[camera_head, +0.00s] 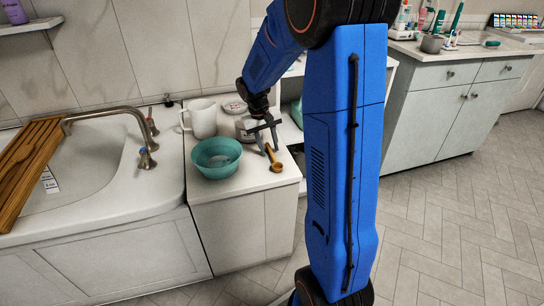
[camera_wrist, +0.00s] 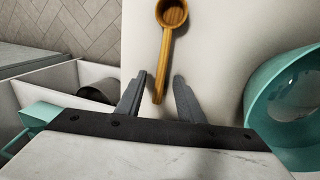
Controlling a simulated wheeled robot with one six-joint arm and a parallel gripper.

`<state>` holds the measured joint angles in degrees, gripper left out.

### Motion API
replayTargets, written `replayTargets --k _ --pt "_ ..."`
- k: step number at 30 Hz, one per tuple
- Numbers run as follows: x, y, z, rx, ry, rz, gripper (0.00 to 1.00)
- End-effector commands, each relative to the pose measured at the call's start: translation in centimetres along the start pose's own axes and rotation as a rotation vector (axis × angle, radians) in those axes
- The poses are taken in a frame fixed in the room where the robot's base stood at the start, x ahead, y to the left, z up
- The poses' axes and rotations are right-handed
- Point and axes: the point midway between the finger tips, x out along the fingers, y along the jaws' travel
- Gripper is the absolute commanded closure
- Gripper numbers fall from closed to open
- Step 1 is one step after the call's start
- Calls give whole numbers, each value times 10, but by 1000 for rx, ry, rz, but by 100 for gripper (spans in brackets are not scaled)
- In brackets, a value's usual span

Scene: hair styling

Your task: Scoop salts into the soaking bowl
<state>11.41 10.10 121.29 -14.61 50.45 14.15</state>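A wooden scoop (camera_head: 277,166) lies on the white counter (camera_head: 240,184). In the wrist view the scoop (camera_wrist: 168,45) has its round cup at the top and its handle pointing down between my fingers. My gripper (camera_head: 268,150) is open above the handle. In the wrist view my gripper (camera_wrist: 160,78) shows a gap on each side of the handle. The teal soaking bowl (camera_head: 216,168) stands left of the scoop; the bowl (camera_wrist: 262,112) is at the right in the wrist view. A white container (camera_head: 243,124) stands behind my gripper, partly hidden; its contents cannot be made out.
A white pitcher (camera_head: 203,119) and a small round dish or lid (camera_head: 234,106) stand farther back on the counter. A sink basin (camera_head: 95,165) with a tap is on the left. Open shelving (camera_wrist: 60,95) with a dark cylinder (camera_wrist: 98,91) lies beside the counter.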

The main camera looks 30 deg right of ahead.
Motion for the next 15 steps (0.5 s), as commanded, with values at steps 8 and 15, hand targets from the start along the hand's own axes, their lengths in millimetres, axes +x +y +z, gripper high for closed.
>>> replayTargets --k 8,15 --pt "0 0 0 0 0 0 100" --pt "0 0 0 0 0 0 100"
